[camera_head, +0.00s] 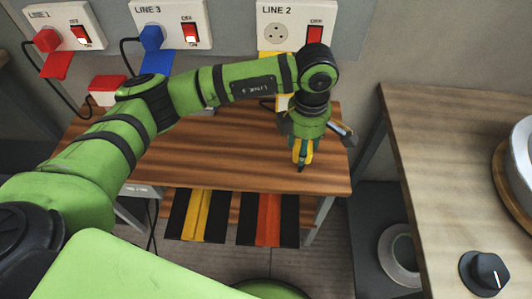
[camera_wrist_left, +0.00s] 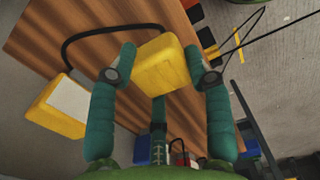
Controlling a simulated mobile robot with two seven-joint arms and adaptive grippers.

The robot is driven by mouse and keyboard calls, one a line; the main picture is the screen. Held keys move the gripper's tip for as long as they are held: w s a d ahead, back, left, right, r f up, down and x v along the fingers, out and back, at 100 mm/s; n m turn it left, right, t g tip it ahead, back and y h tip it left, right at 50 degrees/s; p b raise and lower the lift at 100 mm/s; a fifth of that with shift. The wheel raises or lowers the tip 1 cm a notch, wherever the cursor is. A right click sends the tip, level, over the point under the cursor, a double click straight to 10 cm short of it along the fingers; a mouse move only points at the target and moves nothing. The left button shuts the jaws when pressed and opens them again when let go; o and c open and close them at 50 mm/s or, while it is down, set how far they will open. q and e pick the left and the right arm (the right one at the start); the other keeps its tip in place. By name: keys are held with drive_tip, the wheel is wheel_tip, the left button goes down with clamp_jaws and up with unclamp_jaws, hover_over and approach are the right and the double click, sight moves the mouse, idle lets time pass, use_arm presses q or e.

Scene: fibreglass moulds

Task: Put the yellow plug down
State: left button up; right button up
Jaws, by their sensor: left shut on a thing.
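My left gripper (camera_head: 302,158) points down over the wooden table (camera_head: 235,150). In the left wrist view, its two green fingers (camera_wrist_left: 165,62) are shut on the yellow plug (camera_wrist_left: 163,65), a blocky yellow piece with a black cable. In the head view the plug is mostly hidden by the fingers, with only slivers of yellow showing. The cable runs to a yellow box with a pale face (camera_wrist_left: 62,105). I cannot tell whether the plug touches the tabletop. The LINE 2 socket (camera_head: 276,36) on the wall is empty. My right gripper is out of view.
A red plug (camera_head: 47,40) sits in LINE 1 and a blue plug (camera_head: 151,38) in LINE 3. A red box (camera_head: 107,84) stands at the table's back left. A second counter (camera_head: 430,150) with a black knob (camera_head: 485,273) is at right. The table front is clear.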

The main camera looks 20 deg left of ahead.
use_arm(q)
drive_tip(key=p, duration=0.2)
hover_over(271, 159)
wheel_tip(271, 159, down, 5)
drive_tip(key=shift+s+f, duration=0.1)
wheel_tip(271, 159, down, 4)
drive_tip(key=shift+r, duration=0.15)
drive_tip(key=shift+f, duration=0.2)
drive_tip(key=shift+f+b, duration=0.4)
drive_tip(key=shift+f, duration=0.05)
drive_tip(key=o, duration=1.2)
drive_tip(key=shift+c, duration=0.2)
drive_tip(key=shift+r, duration=0.1)
